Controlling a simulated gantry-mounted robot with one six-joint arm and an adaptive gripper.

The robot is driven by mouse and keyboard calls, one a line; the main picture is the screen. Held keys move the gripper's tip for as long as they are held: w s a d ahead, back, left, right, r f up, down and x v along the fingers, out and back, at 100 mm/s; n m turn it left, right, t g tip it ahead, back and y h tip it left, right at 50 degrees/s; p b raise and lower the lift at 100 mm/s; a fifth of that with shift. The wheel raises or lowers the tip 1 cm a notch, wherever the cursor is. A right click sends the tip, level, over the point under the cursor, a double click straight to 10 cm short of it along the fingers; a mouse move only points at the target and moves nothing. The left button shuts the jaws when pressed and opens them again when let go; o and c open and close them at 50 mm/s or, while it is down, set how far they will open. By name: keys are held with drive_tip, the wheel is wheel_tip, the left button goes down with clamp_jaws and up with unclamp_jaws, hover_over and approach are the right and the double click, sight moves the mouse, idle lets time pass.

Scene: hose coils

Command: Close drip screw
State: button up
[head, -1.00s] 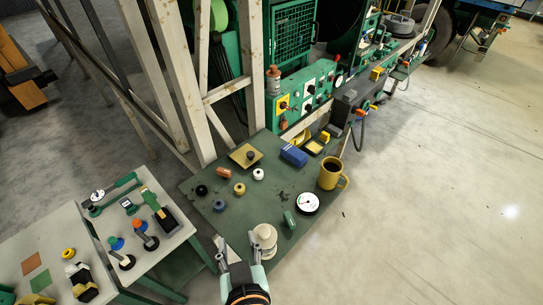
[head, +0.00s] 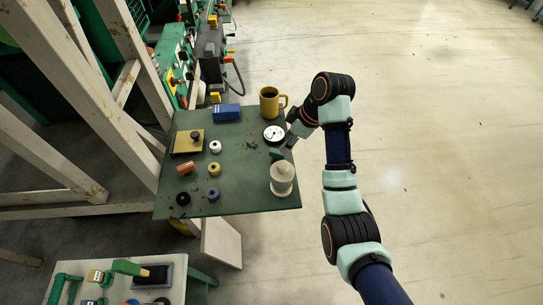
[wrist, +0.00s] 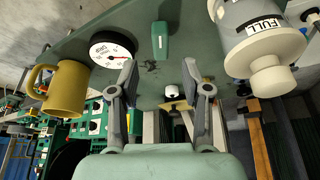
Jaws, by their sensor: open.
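A yellow plate (head: 183,148) with a dark knob (head: 195,135) lies at the far left. My gripper (head: 289,143) is at the table's right edge near the round white dial (head: 273,134). In the wrist view my gripper (wrist: 160,72) is open, with nothing between its fingers.
A yellow mug (head: 269,103) and a blue box (head: 227,112) stand at the back. Several small knobs and rings, including a white one (head: 215,147) and a black one (head: 183,198), lie at the left. White frame beams rise left of the table. The floor at right is clear.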

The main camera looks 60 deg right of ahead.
sight(278, 152)
drive_tip(key=b+x, duration=0.1)
drive_tip(key=x, duration=0.1)
drive_tip(key=shift+s+f+b, duration=0.1)
drive_tip(key=shift+f+b, duration=0.25)
drive_tip(key=shift+w+f+p, duration=0.2)
drive_tip(key=shift+w+p, duration=0.1)
drive_tip(key=shift+p, duration=0.4)
drive_tip(key=shift+x, duration=1.9)
drive_tip(key=shift+r, duration=0.1)
clamp_jaws()
